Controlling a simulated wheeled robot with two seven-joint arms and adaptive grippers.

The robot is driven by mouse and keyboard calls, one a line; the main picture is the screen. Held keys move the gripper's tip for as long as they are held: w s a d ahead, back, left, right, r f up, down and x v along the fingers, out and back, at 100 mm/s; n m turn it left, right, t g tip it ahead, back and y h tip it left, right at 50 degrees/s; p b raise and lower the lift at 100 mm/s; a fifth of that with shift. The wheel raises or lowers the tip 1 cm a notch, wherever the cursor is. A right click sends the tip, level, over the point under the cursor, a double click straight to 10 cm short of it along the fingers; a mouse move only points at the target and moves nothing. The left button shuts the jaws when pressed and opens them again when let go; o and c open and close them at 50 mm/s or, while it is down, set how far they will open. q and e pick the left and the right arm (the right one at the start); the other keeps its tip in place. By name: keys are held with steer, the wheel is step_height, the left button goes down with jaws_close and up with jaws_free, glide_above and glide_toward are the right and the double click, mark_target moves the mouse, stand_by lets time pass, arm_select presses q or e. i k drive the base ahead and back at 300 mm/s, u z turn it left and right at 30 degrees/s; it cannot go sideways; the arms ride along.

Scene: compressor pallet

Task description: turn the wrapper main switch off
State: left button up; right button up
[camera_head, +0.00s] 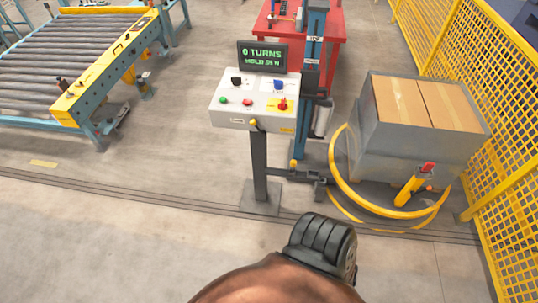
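The wrapper's control box (228,113) stands on a dark post in the middle of the view. A red rotary switch on a yellow plate (283,104), which looks like the main switch, sits at the right of its sloped top. The angle of the switch handle is too small to read. The display (262,57) above is lit with green text, "0 TURNS" and a blurred second line. No gripper fingers show. A dark ribbed part and a brown rounded part of my own body show at the bottom, apart from the box.
Green and red buttons, a black knob and a blue-marked control share the box top. A roller conveyor (75,58) is at left. A wrapped pallet load (400,140) with a yellow ring is at right, beside yellow fencing (500,180). Floor before the box is clear.

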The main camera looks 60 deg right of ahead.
mark_target(282, 106)
steer(key=z, duration=0.75)
steer(key=i, duration=0.9)
steer(key=z, duration=1.05)
